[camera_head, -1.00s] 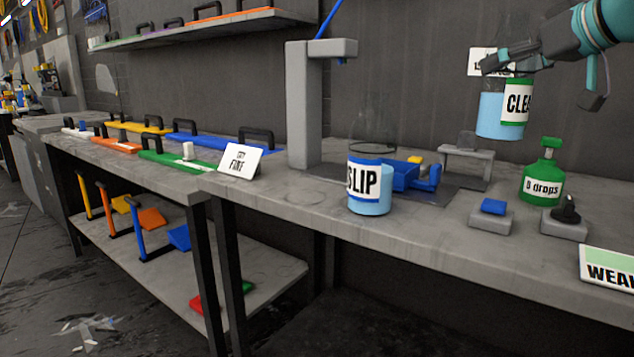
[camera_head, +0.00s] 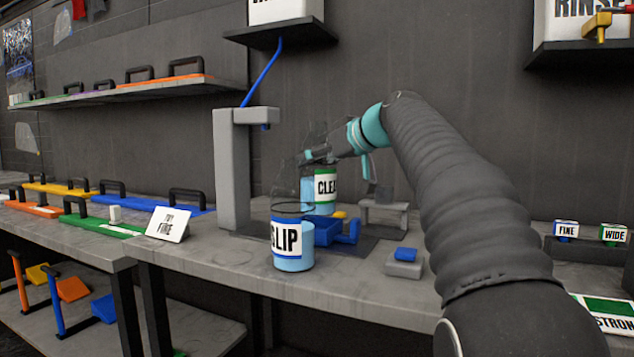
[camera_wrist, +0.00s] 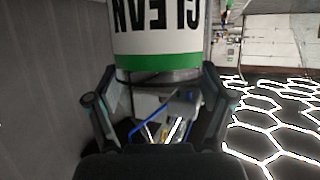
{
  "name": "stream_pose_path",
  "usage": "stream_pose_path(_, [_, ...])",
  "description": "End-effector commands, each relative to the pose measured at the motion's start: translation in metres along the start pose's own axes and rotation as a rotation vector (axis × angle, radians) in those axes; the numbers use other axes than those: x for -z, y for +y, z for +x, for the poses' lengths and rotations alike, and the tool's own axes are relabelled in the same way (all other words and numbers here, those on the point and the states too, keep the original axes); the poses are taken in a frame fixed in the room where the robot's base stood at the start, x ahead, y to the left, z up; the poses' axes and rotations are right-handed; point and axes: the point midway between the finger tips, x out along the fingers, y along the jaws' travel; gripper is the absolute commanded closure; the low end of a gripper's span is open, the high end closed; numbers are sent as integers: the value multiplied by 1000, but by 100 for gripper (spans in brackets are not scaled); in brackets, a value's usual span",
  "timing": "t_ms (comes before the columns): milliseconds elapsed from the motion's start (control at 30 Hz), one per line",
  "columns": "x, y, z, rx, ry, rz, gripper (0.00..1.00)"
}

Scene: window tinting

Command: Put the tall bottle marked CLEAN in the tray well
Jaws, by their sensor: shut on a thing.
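The CLEAN bottle (camera_head: 326,186), pale blue with a white label and green bands, hangs upright below my gripper (camera_head: 316,158) in the head view. My gripper is shut on its upper part, which is clear and hard to see. In the wrist view the bottle's label (camera_wrist: 158,28) appears upside down beyond my fingers (camera_wrist: 160,100). The SLIP bottle (camera_head: 287,238) stands in front and hides part of the CLEAN bottle's lower left. A blue holder (camera_head: 346,232) is just below and beyond it. I cannot tell which part is the tray well, nor whether the bottle's base touches anything.
A grey post (camera_head: 232,170) with a blue hose rises to the left. A small grey stand (camera_head: 384,213) and a grey block with a blue top (camera_head: 404,262) are to the right.

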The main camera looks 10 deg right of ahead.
Motion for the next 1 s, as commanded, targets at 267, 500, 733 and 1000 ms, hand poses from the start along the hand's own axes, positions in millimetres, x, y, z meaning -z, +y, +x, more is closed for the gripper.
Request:
stream_pose_path(267, [-9,4,20,-2,1,0,59])
stream_pose_path(500, [-37,4,31,-1,1,0,59])
stream_pose_path(733, [-39,4,32,-2,1,-1,59])
stream_pose_path(1000, [-43,4,34,-2,0,0,11])
